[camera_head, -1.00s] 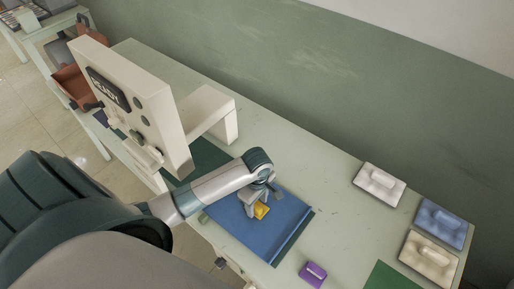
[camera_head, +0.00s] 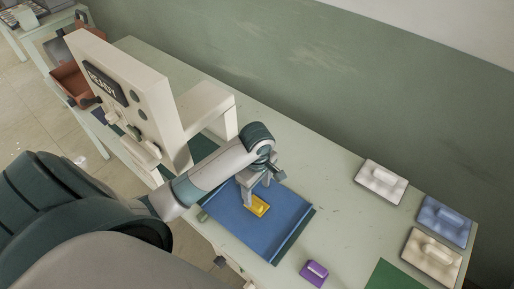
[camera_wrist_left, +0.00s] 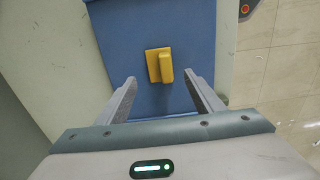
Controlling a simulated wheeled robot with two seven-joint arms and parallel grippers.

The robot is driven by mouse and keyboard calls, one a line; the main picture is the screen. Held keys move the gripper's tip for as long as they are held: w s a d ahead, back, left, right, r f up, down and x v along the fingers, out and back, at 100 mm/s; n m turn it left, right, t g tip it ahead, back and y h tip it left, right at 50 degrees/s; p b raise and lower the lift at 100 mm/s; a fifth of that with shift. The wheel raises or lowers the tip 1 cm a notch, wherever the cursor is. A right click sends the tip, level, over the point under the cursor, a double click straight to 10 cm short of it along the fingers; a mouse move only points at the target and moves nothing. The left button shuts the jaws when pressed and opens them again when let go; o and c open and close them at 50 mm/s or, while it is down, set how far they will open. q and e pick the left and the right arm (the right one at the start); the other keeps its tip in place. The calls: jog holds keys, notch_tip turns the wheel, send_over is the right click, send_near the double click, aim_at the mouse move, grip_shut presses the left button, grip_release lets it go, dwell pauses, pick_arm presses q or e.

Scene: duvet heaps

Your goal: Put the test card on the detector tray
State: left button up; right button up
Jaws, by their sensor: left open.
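The yellow card with a raised grip (camera_head: 259,206) lies on the blue tray (camera_head: 281,238). In the left wrist view the yellow card (camera_wrist_left: 153,66) lies flat on the blue surface (camera_wrist_left: 115,30), ahead of the fingertips. My left gripper (camera_head: 254,194) is just above and behind the card. Its two fingers (camera_wrist_left: 162,82) are spread apart with nothing between them, and it is open. The right gripper is not in view.
A cream machine with a READY display (camera_head: 108,88) stands left of the tray. The table between is clear.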

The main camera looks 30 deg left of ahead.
pick_arm(q)
notch_tip(320, 180, up, 5)
jog(key=shift+f+p, duration=0.15)
jog(key=shift+p, duration=0.7)
